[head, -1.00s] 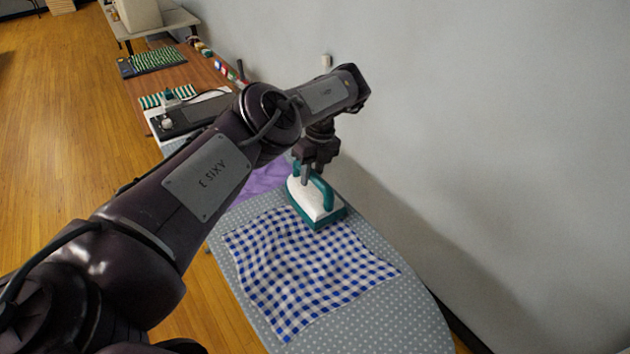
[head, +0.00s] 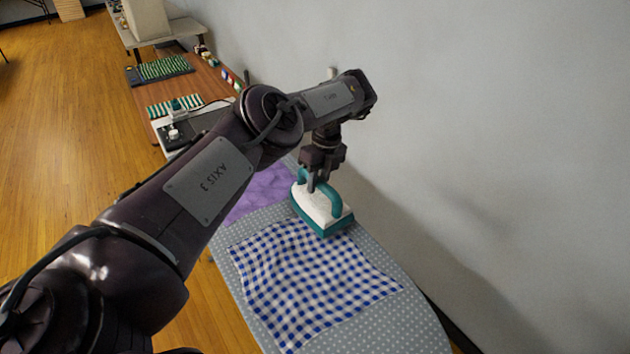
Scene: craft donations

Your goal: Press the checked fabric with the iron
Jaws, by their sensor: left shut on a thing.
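The blue-and-white checked fabric (head: 305,285) lies on the grey dotted ironing board (head: 405,328), a little wavy in places. The teal and white iron (head: 322,212) is at the fabric's far right corner, with its soleplate down. I cannot tell whether the soleplate touches the cloth or sits just above it. My left gripper (head: 312,186) is shut on the iron's teal handle from above. My right gripper is not in view.
A purple cloth (head: 250,192) lies at the far end of the board, partly hidden by my arm. Beyond it, a brown table (head: 205,75) holds a striped green cloth (head: 172,106) and other items. A grey wall (head: 500,130) runs close along the board's right side.

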